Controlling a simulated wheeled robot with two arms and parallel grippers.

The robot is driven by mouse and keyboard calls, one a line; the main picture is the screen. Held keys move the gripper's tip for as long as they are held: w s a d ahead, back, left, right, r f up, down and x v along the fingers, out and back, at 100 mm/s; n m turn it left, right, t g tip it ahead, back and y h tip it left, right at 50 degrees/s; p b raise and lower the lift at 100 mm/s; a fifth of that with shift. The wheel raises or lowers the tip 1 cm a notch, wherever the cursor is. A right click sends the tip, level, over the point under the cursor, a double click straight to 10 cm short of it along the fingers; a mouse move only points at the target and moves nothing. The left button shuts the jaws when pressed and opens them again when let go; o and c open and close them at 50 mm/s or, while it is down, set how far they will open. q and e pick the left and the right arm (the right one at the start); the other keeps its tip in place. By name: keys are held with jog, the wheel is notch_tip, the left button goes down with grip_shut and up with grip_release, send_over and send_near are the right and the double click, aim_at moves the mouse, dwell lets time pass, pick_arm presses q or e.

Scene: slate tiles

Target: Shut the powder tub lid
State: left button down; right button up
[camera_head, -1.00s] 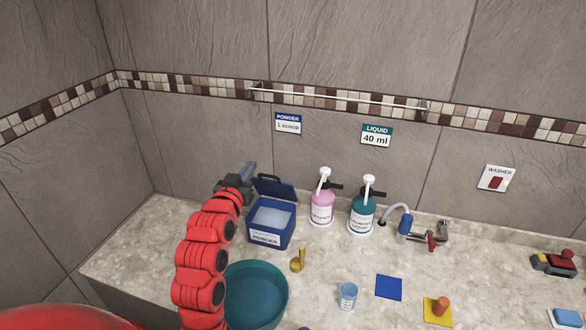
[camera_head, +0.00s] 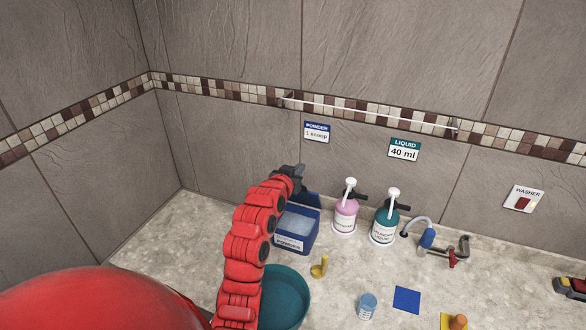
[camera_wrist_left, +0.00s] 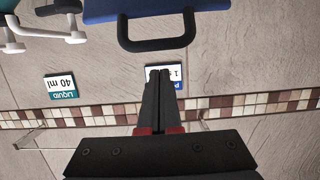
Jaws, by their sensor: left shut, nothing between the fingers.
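The blue powder tub (camera_head: 297,238) stands on the counter against the wall, white powder showing through its open top. Its blue lid (camera_head: 312,199) is raised at the back, partly hidden by my left gripper (camera_head: 298,172). In the left wrist view, the lid's edge with a dark loop handle (camera_wrist_left: 157,42) shows at the top, and the left gripper (camera_wrist_left: 161,77) is shut and empty, its tips just short of the handle. Whether they touch it cannot be told. The right gripper is not in view.
A pink bottle (camera_head: 345,215) and a teal liquid bottle (camera_head: 384,226) stand right of the tub. A teal basin (camera_head: 287,298) and a yellow scoop (camera_head: 319,267) are in front. A rail (camera_head: 370,112) runs along the wall above.

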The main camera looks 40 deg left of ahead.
pick_arm(q)
jog(key=shift+s+d+f+p, duration=0.25)
jog(key=shift+s+f+p, duration=0.65)
jog(key=shift+s+p, duration=0.15)
jog(key=shift+s+d+f, duration=0.1)
jog(key=shift+s+f, duration=0.25)
jog(key=shift+s, duration=0.1)
jog(key=shift+f, duration=0.1)
